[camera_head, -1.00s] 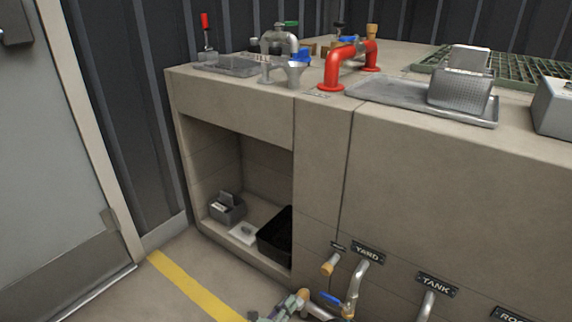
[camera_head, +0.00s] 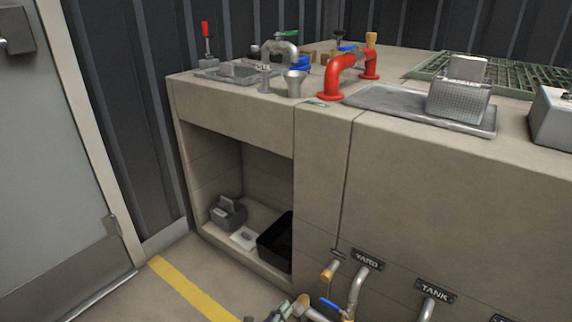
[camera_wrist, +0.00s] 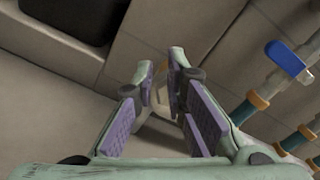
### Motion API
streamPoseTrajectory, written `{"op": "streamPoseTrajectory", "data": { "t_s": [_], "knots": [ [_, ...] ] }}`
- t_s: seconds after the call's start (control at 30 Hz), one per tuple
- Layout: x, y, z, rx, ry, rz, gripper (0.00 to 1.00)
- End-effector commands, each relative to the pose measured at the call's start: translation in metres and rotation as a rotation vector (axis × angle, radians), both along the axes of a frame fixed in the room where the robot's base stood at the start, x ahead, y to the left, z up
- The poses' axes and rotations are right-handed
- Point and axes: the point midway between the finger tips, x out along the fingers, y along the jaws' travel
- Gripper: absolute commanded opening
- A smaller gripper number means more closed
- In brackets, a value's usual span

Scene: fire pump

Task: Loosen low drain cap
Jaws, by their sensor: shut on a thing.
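My gripper (camera_wrist: 160,85) fills the middle of the wrist view, its green fingers with purple pads brought close together. They are shut on a small tan, cap-like piece (camera_wrist: 160,97), which looks like the low drain cap; the fingers hide most of it. In the head view my gripper (camera_head: 288,308) is only partly seen at the bottom edge, low in front of the cabinet. I cannot make out the cap's thread or seat.
Pipes with bronze collars and a blue lever (camera_wrist: 288,60) stand close on the right in the wrist view. A tan-tipped outlet (camera_head: 328,272) and the YARD pipe (camera_head: 357,286) jut from the cabinet front. A black bin (camera_head: 276,242) sits in the open cubby.

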Motion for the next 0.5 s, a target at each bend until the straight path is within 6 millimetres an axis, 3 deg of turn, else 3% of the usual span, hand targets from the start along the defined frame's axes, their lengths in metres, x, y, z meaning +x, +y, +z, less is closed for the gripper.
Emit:
{"op": "streamPoseTrajectory", "data": {
  "t_s": [0.03, 0.5],
  "knots": [
    [0.012, -0.0113, 0.0051, -0.003, -0.014, -0.01, 0.0],
    [0.0151, -0.0064, 0.0103, -0.003, -0.014, -0.01, 0.0]
  ]
}}
